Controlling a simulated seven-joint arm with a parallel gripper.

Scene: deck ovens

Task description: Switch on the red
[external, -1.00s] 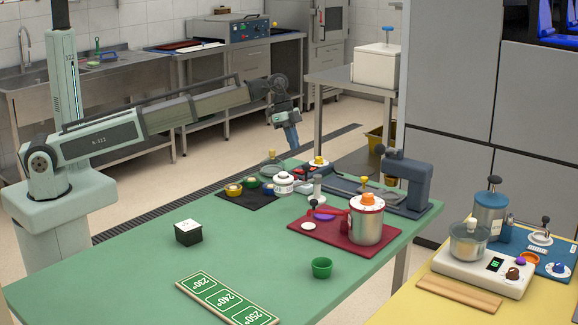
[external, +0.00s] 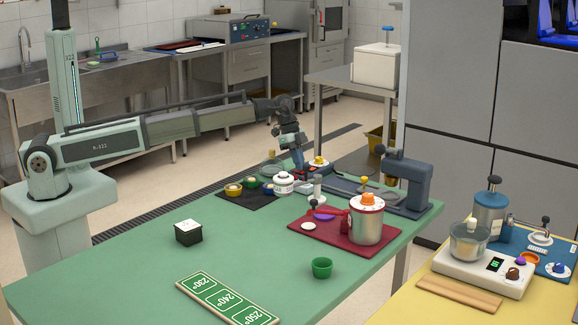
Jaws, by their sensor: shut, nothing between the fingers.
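My gripper (external: 299,166) is shut and empty, pointing down at the far side of the green table. It is low, beside a small dark unit with red on it (external: 312,172); I cannot tell whether they touch. A red base (external: 300,238) lies nearer on the table. Whether anything red is switched on cannot be told at this size.
A dark mat with small coloured pots (external: 233,189) and a white jar (external: 284,183) sit left of the red base. A blue-grey machine (external: 405,182) stands right. A black-and-white box (external: 188,232), green cup (external: 321,268) and temperature board (external: 228,300) lie nearer. The left tabletop is largely clear.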

